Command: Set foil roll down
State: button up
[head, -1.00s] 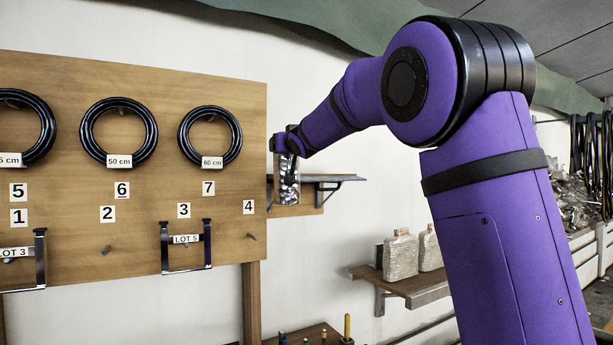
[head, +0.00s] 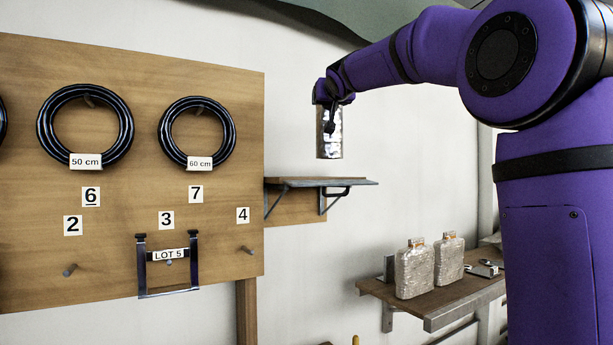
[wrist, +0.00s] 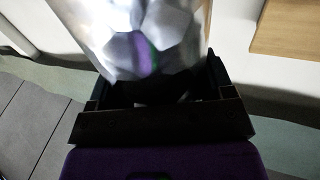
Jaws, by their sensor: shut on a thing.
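The foil roll (head: 330,142) is a shiny silver cylinder. It hangs upright below my gripper (head: 331,108) in the head view, above and apart from the small wall shelf (head: 335,182). My gripper is shut on its upper part; the fingers are small and dark in this view. In the wrist view, the crinkled foil roll (wrist: 150,38) fills the top middle, between the dark jaws of my gripper (wrist: 160,92). The lower end of the roll is out of the wrist view.
A lower shelf (head: 440,312) holds two wrapped bottles (head: 414,268) and small metal items. The wooden board (head: 215,255) at left carries black coils (head: 86,125) and a LOT 5 bracket (head: 168,275). The upper wall shelf's top looks bare.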

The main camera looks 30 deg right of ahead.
jog(key=w+d+f, duration=0.1)
jog(key=w+f, duration=0.1)
jog(key=w, duration=0.6)
jog(key=w+d+f, duration=0.2)
jog(key=w, duration=0.6)
jog(key=shift+f, duration=0.35)
dwell(0.5)
jog(key=shift+d, duration=0.1)
jog(key=o, duration=1.8)
jog(key=shift+f, duration=0.2)
jog(key=shift+o, duration=0.2)
jog(key=shift+r, duration=0.15)
jog(key=v, duration=1.2)
